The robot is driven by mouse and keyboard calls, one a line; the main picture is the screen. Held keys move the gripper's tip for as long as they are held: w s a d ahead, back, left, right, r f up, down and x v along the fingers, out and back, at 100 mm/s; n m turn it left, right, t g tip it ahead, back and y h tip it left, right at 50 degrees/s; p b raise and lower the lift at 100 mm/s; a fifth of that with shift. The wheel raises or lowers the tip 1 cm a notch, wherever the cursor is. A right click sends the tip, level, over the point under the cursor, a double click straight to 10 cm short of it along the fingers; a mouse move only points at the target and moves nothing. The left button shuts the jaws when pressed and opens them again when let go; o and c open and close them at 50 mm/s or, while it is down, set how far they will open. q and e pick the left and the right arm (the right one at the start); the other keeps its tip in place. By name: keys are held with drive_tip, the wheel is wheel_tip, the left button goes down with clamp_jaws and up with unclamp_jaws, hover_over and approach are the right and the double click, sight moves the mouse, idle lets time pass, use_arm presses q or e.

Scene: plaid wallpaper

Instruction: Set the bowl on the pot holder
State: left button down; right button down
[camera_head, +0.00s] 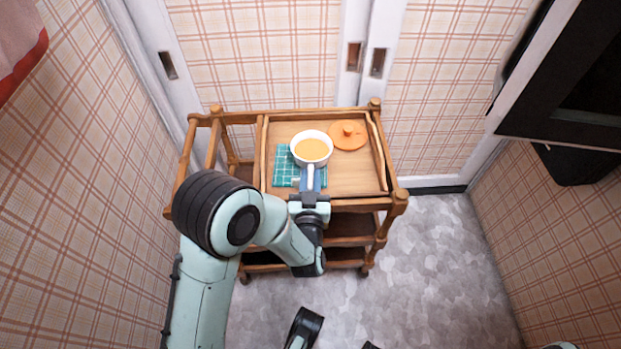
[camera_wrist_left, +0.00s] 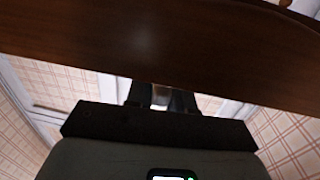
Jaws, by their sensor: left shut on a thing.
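The bowl (camera_head: 311,150) is white, with orange contents and a white handle pointing toward me. It is upright over the back right part of the pot holder (camera_head: 284,172), a teal checked square on the trolley tray, and partly covers it. I cannot tell whether it touches the cloth or hangs just above. My left gripper (camera_head: 309,181) is shut on the bowl's handle at the tray's front edge. In the left wrist view its fingers (camera_wrist_left: 160,97) show small and dark, and a brown wooden surface hides the bowl. My right gripper is not clearly seen.
An orange lid (camera_head: 348,135) with a knob lies right of the bowl. The wooden trolley (camera_head: 398,200) has raised rails around its top and shelves below. The tray's right front (camera_head: 352,178) is bare. Walls and sliding doors stand close behind and left.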

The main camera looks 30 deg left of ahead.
use_arm(q)
drive_tip(key=c, duration=1)
unclamp_jaws()
drive_tip(key=shift+f, duration=0.1)
